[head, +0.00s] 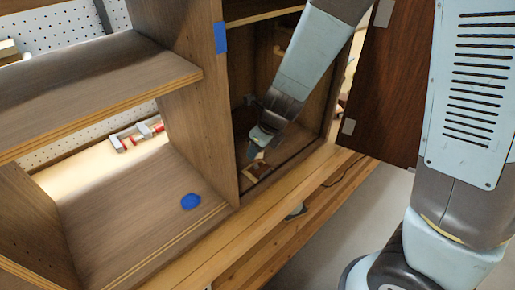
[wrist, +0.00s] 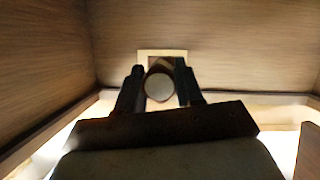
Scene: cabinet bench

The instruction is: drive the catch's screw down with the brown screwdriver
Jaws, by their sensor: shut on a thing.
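My gripper (wrist: 159,76) shows in the wrist view with its two dark fingers on either side of a round brown thing, the screwdriver (wrist: 159,88), seen end-on. The fingers are shut on it. Its shaft and tip are hidden behind the handle. A pale square-edged piece (wrist: 162,53), which may be the catch, shows just beyond it; I cannot see the screw or whether the tip touches it. In the head view my gripper (head: 257,152) is low inside the right-hand cabinet bay, above a small pale and brown piece (head: 257,170) near the bay floor.
The bay's wooden walls stand close around my arm, with the upright divider (head: 190,90) on its left. A dark door (head: 385,85) stands open at the right. A blue round thing (head: 191,201) lies on the left bay's floor. Red and grey things (head: 137,135) lie behind.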

